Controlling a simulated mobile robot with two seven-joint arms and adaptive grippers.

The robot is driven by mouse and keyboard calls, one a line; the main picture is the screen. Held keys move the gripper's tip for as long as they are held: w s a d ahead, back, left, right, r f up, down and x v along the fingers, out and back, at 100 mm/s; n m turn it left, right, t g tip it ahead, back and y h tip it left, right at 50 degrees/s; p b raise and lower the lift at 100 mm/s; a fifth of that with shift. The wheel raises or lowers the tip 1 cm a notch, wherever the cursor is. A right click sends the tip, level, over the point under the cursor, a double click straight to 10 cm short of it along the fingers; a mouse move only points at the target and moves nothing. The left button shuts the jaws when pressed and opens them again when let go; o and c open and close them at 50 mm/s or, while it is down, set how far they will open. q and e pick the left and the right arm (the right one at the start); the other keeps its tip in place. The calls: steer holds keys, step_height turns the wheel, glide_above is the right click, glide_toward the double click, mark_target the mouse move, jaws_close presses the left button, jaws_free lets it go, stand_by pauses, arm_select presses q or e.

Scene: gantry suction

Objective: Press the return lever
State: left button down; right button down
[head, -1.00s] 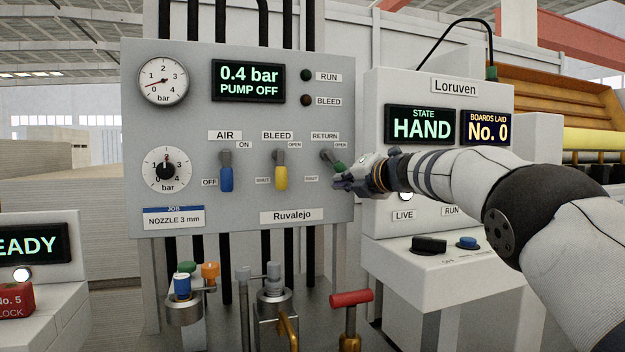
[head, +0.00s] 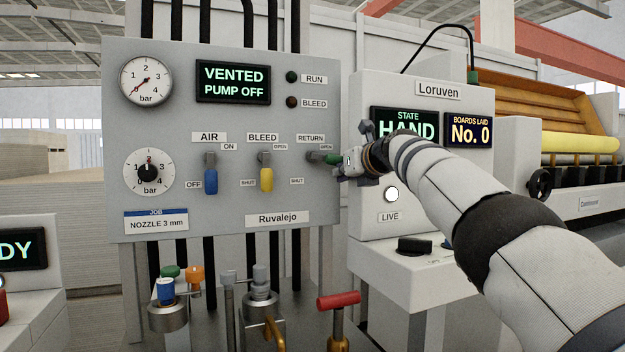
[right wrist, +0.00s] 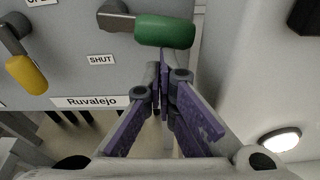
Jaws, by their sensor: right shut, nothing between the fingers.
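The RETURN lever (head: 328,158) is on the grey Ruvalejo panel (head: 230,120). Its green handle points right, about level, near the OPEN label. My right gripper (head: 347,168) is at the handle's end and partly covers it in the head view. In the right wrist view the green handle (right wrist: 165,31) lies across the top, with the shut, empty fingers (right wrist: 163,62) just below it. The tips look very close to its underside; I cannot tell whether they touch. The panel display (head: 233,83) reads VENTED, PUMP OFF. My left gripper is not in view.
The blue AIR lever (head: 211,180) and yellow BLEED lever (head: 266,178) hang down beside the RETURN lever. The Loruven console (head: 370,88) stands close on the right, behind my arm. A red T-handle (head: 338,301) and several fittings are below the panel.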

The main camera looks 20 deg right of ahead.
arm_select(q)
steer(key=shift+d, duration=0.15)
arm_select(e)
steer(key=shift+d+r+n, duration=0.1)
steer(key=shift+r+n, duration=0.1)
steer(key=shift+n, duration=0.2)
steer(key=shift+h, duration=0.3)
